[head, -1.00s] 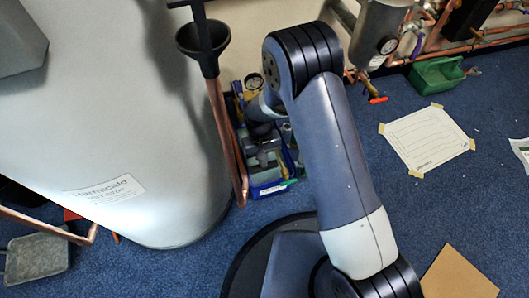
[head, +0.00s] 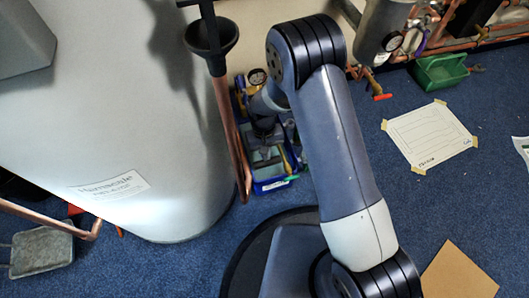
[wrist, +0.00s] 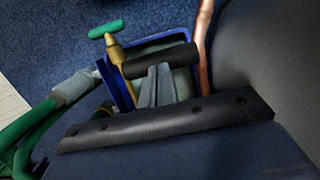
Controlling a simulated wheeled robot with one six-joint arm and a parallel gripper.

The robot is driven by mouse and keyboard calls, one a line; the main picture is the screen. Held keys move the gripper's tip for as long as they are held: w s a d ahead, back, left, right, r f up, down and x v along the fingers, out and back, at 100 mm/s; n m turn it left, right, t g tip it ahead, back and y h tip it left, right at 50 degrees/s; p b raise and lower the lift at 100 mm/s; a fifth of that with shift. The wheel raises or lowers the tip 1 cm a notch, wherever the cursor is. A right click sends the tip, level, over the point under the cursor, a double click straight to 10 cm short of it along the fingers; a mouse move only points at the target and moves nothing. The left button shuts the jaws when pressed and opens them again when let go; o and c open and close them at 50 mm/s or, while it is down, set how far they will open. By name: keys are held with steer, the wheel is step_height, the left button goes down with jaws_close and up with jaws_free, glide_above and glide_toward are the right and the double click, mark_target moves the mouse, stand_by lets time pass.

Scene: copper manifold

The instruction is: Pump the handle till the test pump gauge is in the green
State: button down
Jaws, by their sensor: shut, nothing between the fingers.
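The test pump is a blue open tank (head: 272,186) on the floor beside the grey cylinder. Its round dial gauge (head: 257,77) shows at the back, too small to read the needle or the green band. In the wrist view the blue tank (wrist: 128,92) holds a black handle bar (wrist: 160,60) lying crosswise. My gripper (wrist: 158,72) is shut and empty, its grey fingertips at the near side of the bar. I cannot tell whether they touch it. A brass valve with a green tap (wrist: 105,29) stands left of the bar. My arm hides part of the pump in the head view.
The grey cylinder (head: 110,120) and copper pipe with black funnel (head: 211,35) crowd the pump's left. A green tray (head: 440,71) and taped paper sheet (head: 430,135) lie right on blue carpet.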

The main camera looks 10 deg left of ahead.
steer(key=r, duration=0.1)
steer(key=r+p, duration=0.1)
steer(key=r, duration=0.1)
steer(key=r+p, duration=0.1)
steer(key=shift+w+a+r, duration=0.3)
step_height(320, 180, up, 8)
steer(key=s+d+p, duration=0.1)
steer(key=s+p, duration=0.1)
steer(key=p, duration=0.1)
steer(key=shift+s+d, duration=0.3)
steer(key=shift+d, duration=0.1)
steer(key=shift+f, duration=0.1)
stand_by(0.6)
